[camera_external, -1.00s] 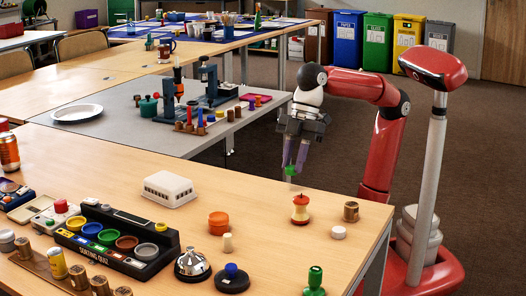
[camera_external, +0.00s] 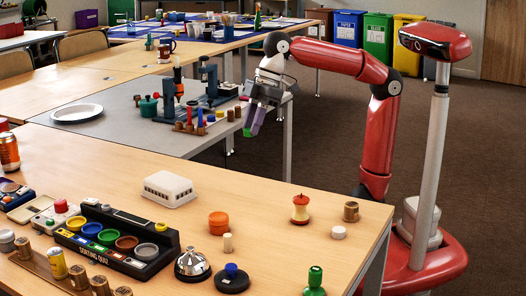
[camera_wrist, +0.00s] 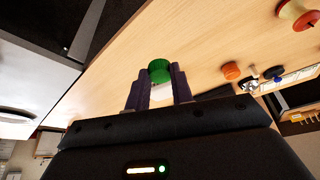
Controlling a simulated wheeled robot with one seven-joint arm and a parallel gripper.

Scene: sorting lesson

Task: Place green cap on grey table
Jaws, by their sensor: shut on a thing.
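The green cap (camera_wrist: 160,70) is between the two purple fingers of my gripper (camera_wrist: 158,88) in the wrist view. My gripper (camera_external: 252,122) is shut on it, and a bit of green (camera_external: 247,132) shows at the fingertips in the external view. The gripper hangs in the air near the right end of the grey table (camera_external: 100,133), beyond the wooden table. The external view does not show clearly whether it is over the grey top or past its edge.
On the grey table stand a white plate (camera_external: 77,113), dark blue presses (camera_external: 168,100) and several small pegs close to the gripper. The grey table's front left area is bare. The wooden table (camera_external: 330,270) holds an apple core (camera_external: 299,211) and a sorting quiz box (camera_external: 117,240).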

